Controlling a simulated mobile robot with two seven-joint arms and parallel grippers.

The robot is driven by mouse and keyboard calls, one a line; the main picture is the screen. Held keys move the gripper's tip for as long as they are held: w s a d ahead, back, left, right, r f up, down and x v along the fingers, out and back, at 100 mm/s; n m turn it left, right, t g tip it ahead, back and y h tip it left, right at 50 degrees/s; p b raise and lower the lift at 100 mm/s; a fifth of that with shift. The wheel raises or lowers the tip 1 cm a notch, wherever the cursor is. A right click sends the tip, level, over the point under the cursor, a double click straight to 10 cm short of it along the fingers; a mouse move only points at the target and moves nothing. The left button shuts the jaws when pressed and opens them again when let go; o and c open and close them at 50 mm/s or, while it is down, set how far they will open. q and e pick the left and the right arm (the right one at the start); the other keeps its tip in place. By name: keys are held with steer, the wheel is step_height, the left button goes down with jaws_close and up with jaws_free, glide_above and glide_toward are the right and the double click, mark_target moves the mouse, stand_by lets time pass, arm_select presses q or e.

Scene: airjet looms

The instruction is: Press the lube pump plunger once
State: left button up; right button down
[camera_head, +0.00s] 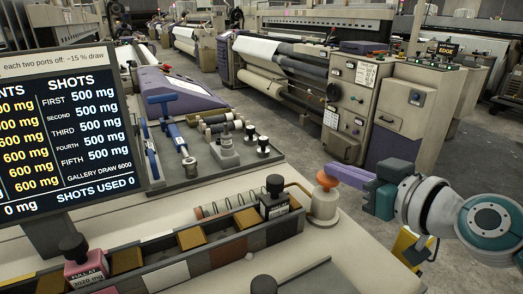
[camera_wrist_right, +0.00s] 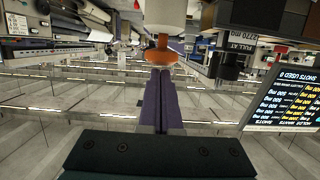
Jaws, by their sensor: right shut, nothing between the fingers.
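The lube pump (camera_head: 323,208) is a cream cylinder standing at the right edge of the bench, topped by an orange plunger knob (camera_head: 327,180). The knob stands raised above the body on a stem. My right gripper (camera_head: 336,171) comes in from the right with its purple fingers shut and empty. Its fingertips are beside the knob; I cannot tell whether they touch it. In the right wrist view, which looks upside down, the fingers (camera_wrist_right: 160,75) point at the orange knob (camera_wrist_right: 162,50), with the pale pump body (camera_wrist_right: 166,12) beyond it. My left gripper is not in view.
A display (camera_head: 70,140) at the left reads shots used 0. A black-capped bottle (camera_head: 274,200) stands close left of the pump. A red-labelled bottle (camera_head: 86,270) stands at the front left. Grey tray (camera_head: 190,165) holds tools. Looms stand behind the aisle.

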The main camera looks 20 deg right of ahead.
steer(key=shift+f+b, duration=0.75)
steer(key=shift+f, duration=0.2)
steer(key=s+r+p, duration=0.5)
steer(key=s+r, duration=0.1)
steer(key=s, duration=0.3)
steer(key=shift+s+d+r, duration=0.35)
